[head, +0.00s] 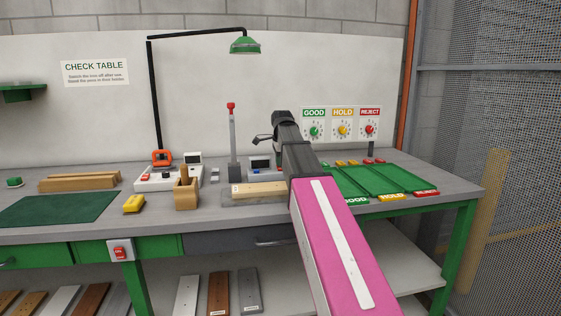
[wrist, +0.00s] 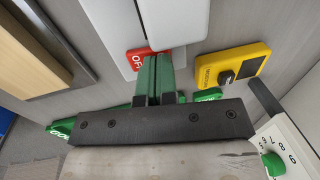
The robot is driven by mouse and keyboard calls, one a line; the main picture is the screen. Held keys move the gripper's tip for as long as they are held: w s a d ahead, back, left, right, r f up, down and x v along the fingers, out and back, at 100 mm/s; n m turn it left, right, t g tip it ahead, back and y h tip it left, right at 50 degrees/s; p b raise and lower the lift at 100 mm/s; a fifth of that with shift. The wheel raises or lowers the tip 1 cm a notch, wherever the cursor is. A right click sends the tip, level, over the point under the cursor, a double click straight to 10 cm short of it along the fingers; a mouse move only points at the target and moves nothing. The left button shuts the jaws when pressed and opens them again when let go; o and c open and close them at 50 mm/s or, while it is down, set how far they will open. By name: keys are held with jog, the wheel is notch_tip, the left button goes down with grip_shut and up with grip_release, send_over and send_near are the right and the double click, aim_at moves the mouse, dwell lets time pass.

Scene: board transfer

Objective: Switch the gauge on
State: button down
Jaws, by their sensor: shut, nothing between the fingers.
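In the wrist view a red switch marked OFF (wrist: 134,60) shows beside pale grey casing (wrist: 125,20). My gripper (wrist: 155,62) is shut and empty, with its green fingers pointing at the red switch. The fingertips overlap the switch's edge in the picture; I cannot tell whether they touch it. My gripper's fingers are hidden in the head view.
A light wooden board (head: 262,189) lies in front of the device. A yellow box with a black knob (wrist: 233,66) is right of my fingers in the wrist view. A tall post with a red top (head: 232,140) stands left of the device. Green trays (head: 385,182) lie to the right.

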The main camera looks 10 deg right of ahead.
jog(key=shift+w+f, duration=0.1)
jog(key=shift+f, duration=0.35)
jog(key=shift+s, duration=0.2)
